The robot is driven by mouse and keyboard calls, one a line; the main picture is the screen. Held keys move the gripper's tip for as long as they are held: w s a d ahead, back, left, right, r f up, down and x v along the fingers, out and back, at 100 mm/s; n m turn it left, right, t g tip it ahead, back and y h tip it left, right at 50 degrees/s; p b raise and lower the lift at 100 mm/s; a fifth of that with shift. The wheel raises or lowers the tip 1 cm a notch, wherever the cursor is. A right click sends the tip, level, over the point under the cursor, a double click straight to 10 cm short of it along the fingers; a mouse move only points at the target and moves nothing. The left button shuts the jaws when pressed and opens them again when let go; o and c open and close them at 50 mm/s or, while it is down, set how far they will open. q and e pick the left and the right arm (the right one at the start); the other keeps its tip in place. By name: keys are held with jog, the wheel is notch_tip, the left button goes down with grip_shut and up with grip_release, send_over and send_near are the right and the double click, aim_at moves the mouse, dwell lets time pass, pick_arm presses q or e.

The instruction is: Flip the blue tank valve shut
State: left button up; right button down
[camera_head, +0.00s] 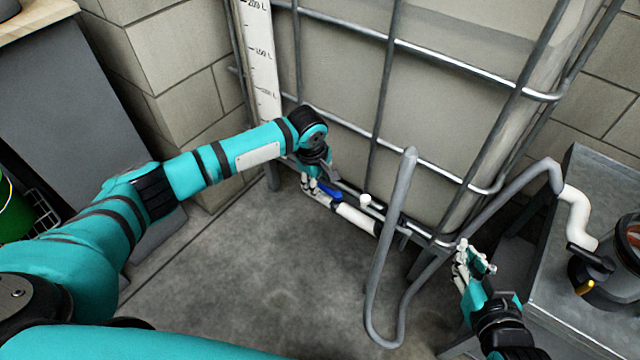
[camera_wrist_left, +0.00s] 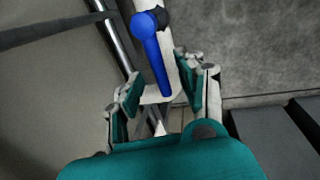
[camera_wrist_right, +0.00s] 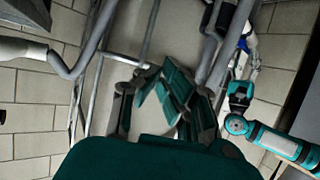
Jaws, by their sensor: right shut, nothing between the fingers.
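The blue tank valve handle (camera_head: 328,189) is on a white pipe (camera_head: 355,216) low at the front of the tank (camera_head: 440,110). In the left wrist view the blue handle (camera_wrist_left: 155,55) runs roughly along the white pipe, its free end pointing toward my gripper. My left gripper (camera_wrist_left: 160,88) is open, with a finger on either side of the handle's free end; I cannot tell whether they touch it. In the head view my left gripper (camera_head: 312,184) partly hides the valve. My right gripper (camera_head: 474,258) is shut and empty, right of the grey bent pipe, away from the valve.
A grey bent pipe (camera_head: 402,190) rises in front of the tank between my grippers. Metal cage bars (camera_head: 450,62) surround the tank. A grey metal table (camera_head: 570,280) with a dark pot-like device (camera_head: 600,280) stands at the right. The concrete floor (camera_head: 250,290) is clear.

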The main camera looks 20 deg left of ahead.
pick_arm(q)
jog(key=shift+w+f, duration=0.1)
jog(key=shift+f, duration=0.25)
grip_shut()
dwell(0.4)
